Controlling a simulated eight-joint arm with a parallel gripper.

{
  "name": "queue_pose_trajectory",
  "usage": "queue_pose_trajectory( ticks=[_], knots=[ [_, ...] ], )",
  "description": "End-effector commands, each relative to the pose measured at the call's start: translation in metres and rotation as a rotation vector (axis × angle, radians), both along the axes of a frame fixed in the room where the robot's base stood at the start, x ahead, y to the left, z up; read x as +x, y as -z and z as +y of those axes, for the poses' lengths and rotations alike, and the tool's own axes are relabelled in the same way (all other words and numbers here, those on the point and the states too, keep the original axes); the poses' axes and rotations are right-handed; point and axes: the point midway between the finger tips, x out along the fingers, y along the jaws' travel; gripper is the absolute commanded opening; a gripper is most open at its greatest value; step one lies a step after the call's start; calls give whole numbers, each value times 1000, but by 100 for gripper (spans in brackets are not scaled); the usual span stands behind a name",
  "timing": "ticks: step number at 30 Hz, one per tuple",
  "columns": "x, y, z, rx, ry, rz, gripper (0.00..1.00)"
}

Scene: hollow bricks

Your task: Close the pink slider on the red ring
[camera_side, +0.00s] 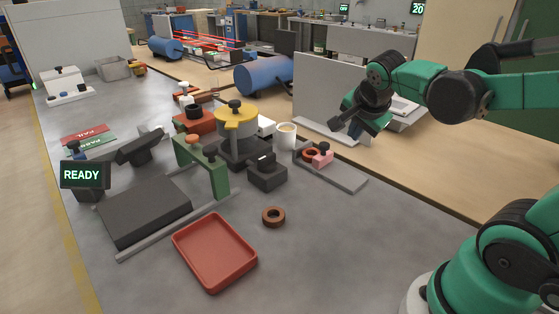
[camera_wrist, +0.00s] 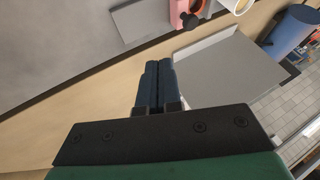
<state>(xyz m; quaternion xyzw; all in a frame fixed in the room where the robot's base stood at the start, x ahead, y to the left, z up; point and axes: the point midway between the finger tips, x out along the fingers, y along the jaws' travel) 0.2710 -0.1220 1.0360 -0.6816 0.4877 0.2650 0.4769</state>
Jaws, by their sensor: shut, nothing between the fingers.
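The pink slider (camera_side: 324,160) with a black knob on top sits on a grey rail plate (camera_side: 345,179) right of centre in the side view. The red ring (camera_side: 309,154) lies at its left, at the far end of the plate. I cannot tell whether slider and ring touch. My gripper (camera_side: 344,126) is shut and empty, in the air above and to the right of the slider. In the wrist view its fingers (camera_wrist: 157,72) are pressed together, and the pink slider (camera_wrist: 178,13) shows at the top edge, with the ring partly cut off.
A white cup (camera_side: 286,137) stands just behind the plate. A black block (camera_side: 266,175) and a yellow-topped fixture (camera_side: 236,121) stand to the left. A loose brown ring (camera_side: 273,216) and a red tray (camera_side: 214,252) lie in front. An upright grey panel (camera_side: 325,92) stands behind my gripper.

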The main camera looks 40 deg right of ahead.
Motion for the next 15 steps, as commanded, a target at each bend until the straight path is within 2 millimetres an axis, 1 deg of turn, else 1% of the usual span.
queue_pose_trajectory(
  ticks=[2, 5, 15],
  knots=[
    [1, 1, -4, 7, 37, -10, 0],
    [3, 5, -6, 9, 44, -12, 0],
    [19, 39, -24, 8, 41, -12, 0]
  ],
)
